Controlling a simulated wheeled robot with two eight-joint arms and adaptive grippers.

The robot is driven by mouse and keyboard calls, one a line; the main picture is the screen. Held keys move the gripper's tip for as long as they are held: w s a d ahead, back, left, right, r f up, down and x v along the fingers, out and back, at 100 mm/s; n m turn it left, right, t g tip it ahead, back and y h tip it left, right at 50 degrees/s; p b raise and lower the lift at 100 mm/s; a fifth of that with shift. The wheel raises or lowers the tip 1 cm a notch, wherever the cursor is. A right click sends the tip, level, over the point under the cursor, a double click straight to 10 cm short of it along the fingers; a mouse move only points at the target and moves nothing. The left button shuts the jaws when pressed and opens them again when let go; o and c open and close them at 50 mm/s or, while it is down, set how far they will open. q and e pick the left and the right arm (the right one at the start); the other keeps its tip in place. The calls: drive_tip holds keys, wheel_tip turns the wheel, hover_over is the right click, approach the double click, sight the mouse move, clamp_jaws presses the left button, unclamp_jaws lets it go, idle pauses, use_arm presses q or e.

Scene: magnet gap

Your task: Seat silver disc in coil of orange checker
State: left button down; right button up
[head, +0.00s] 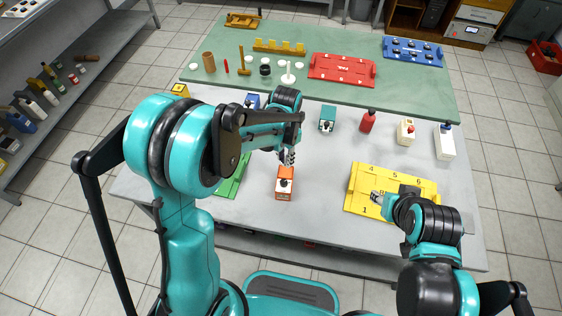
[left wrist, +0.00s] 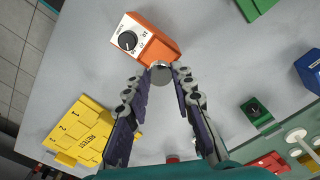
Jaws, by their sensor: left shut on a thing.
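The orange checker (head: 285,184) stands on the grey table near its middle, with a white dial face and black knob. It also shows in the left wrist view (left wrist: 168,45). My left gripper (head: 287,157) is just beyond the checker in the head view. In the left wrist view it is shut on the silver disc (left wrist: 161,72), whose round face shows at the fingertips. The disc overlaps the checker's lower end there; I cannot tell whether they touch, and the coil opening is not clear. My right gripper (head: 378,196) is over the yellow board; its jaw state is too small to tell.
The yellow numbered board (head: 360,178) lies right of the checker, and a green board (head: 232,184) lies left. A teal checker (head: 327,119) and a red bottle (head: 368,121) stand behind. The green mat (head: 400,100) holds several more things. Bare table lies between checker and yellow board.

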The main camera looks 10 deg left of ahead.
sight(286, 172)
use_arm(q)
drive_tip(key=shift+d+r, duration=0.1)
drive_tip(key=shift+d, duration=0.15)
drive_tip(key=shift+a, duration=0.15)
drive_tip(key=shift+f+b, duration=2.4)
drive_tip(key=shift+f, duration=0.45)
drive_tip(key=shift+f, duration=0.15)
drive_tip(key=c, duration=1.2)
unclamp_jaws()
drive_tip(key=shift+c, duration=0.5)
